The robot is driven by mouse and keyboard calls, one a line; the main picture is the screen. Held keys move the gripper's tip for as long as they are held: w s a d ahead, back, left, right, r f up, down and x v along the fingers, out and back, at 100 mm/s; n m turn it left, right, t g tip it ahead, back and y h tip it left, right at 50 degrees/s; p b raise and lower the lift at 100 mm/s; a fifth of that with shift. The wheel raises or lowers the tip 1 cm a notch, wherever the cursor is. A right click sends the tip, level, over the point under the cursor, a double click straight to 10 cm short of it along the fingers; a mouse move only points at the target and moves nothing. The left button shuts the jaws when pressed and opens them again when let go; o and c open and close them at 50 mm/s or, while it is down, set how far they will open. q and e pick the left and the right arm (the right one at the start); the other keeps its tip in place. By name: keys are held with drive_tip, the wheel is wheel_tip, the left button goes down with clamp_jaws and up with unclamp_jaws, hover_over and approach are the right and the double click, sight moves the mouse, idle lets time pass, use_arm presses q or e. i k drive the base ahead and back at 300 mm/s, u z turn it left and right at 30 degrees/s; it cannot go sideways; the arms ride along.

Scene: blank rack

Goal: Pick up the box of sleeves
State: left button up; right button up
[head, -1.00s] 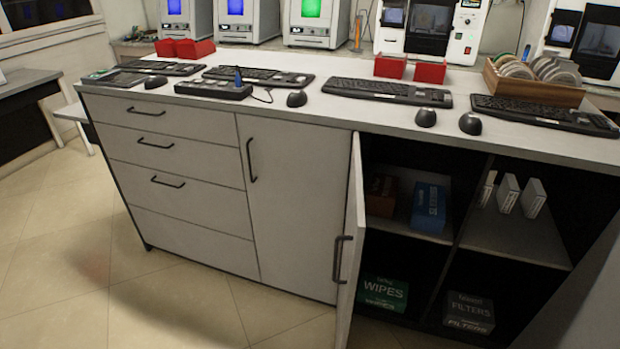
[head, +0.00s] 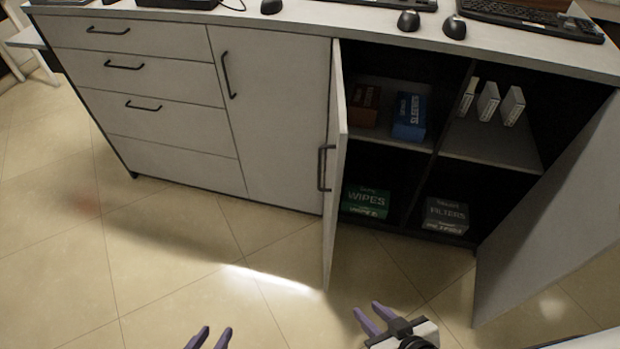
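The cabinet stands open, with several boxes on its shelves. On the upper left shelf are a dark red-brown box (head: 363,107) and a blue box (head: 408,117); their labels are too small to read surely. Three narrow white boxes (head: 487,102) stand upright on the upper right shelf. I cannot tell which of these is the box of sleeves. My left gripper (head: 216,332) shows at the bottom edge, open and empty, over the floor. My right gripper (head: 370,309) is open and empty, low in front of the cabinet and apart from every box.
An open door (head: 335,165) stands out left of the shelves and another open door (head: 560,210) is at the right. Below are a green WIPES box (head: 366,202) and a grey FILTERS box (head: 445,216). The counter above holds keyboards and mice. The floor in front is clear.

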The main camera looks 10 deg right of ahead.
sight(409, 122)
drive_tip(key=u, duration=0.95)
drive_tip(key=i, duration=0.6)
drive_tip(key=z, duration=1.75)
